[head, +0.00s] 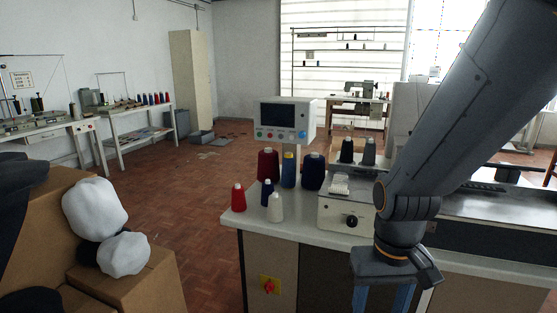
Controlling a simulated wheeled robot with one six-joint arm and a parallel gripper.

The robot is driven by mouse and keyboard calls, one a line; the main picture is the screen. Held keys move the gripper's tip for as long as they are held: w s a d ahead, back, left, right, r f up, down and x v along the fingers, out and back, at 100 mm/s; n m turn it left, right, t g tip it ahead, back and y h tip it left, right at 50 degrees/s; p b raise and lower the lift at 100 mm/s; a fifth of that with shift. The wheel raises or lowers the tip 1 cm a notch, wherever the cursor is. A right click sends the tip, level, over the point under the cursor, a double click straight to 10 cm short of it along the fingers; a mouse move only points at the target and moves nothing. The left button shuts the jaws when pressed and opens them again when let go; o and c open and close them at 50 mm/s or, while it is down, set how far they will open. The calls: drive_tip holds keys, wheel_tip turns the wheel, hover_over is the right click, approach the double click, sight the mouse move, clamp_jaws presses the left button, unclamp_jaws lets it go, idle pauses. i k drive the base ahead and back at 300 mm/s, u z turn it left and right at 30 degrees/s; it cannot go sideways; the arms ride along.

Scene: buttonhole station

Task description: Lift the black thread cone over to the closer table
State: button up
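Two black or very dark grey thread cones stand upright side by side at the back of the near station, one on the left (346,151) and one on the right (369,152). The closest table in view is the pale-topped station (243,221) in front of me. My gripper (386,300) points down at the bottom edge, in front of that table and well nearer to me than the cones. Its fingertips are cut off by the frame, so its opening is unclear. I see nothing held in the visible part.
Red, navy and white cones (276,206) crowd the table's left end. A control panel (288,119) rises behind them. A white machine box (346,214) stands between my arm and these cones. Cardboard boxes (150,285) with white bundles fill the lower left. Open floor (195,185) lies between.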

sight(346, 154)
drive_tip(key=u, duration=0.8)
drive_tip(key=i, duration=1.25)
drive_tip(key=z, duration=0.4)
